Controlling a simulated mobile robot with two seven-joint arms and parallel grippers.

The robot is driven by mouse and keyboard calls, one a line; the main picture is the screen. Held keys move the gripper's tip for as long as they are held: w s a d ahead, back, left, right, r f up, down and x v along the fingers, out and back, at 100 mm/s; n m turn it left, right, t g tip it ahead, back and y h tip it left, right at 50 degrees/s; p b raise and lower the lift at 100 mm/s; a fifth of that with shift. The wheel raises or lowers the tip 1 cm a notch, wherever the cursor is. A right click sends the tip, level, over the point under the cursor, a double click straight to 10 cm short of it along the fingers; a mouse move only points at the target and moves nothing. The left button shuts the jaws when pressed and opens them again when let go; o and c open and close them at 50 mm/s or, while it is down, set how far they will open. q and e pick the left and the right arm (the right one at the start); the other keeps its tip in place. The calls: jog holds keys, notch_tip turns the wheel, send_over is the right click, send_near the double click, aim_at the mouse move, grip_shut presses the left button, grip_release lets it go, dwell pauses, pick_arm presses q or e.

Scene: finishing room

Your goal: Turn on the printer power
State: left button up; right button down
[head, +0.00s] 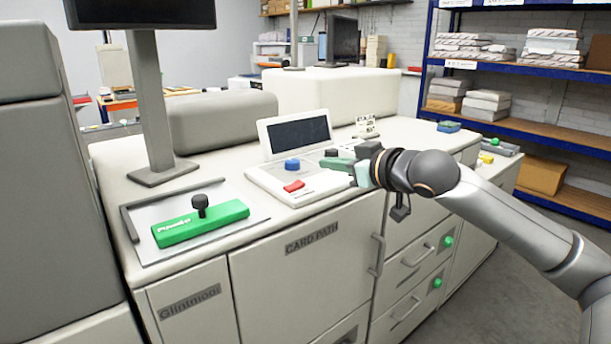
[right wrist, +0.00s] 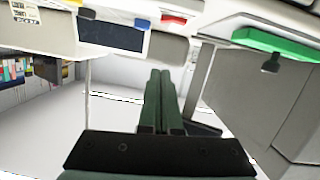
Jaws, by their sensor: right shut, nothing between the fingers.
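The white printer (head: 300,232) has a control panel (head: 318,185) on top with a dark screen (head: 298,133). A red switch (head: 294,186) and a blue button (head: 292,164) sit on the panel. In the right wrist view, the red switch (right wrist: 173,18) and blue button (right wrist: 142,24) show at the top edge, beside the screen (right wrist: 112,36). My right gripper (head: 328,163) is shut and empty, just right of the blue button and the switch. Its dark green fingers (right wrist: 158,78) are together; contact with the panel cannot be told. My left gripper is out of view.
A green bar (head: 202,222) with a black knob lies on a grey plate at the left. A monitor stand (head: 150,110) rises behind it. A grey cover (head: 222,120) stands at the back. Shelves (head: 530,70) with wrapped stacks stand at the right.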

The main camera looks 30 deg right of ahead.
jog(key=w, duration=0.1)
jog(key=p, duration=0.3)
send_over(305, 191)
jog(key=shift+a+f, duration=0.2)
jog(key=shift+f, duration=0.8)
notch_tip(305, 191, down, 3)
jog(key=shift+d+r, duration=0.1)
jog(key=shift+d, duration=0.05)
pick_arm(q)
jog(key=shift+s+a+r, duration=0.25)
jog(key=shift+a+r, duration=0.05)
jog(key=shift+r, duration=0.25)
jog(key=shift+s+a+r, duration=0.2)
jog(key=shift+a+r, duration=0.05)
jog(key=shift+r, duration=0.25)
pick_arm(e)
jog(key=shift+d+f, duration=0.1)
jog(key=shift+f, duration=0.65)
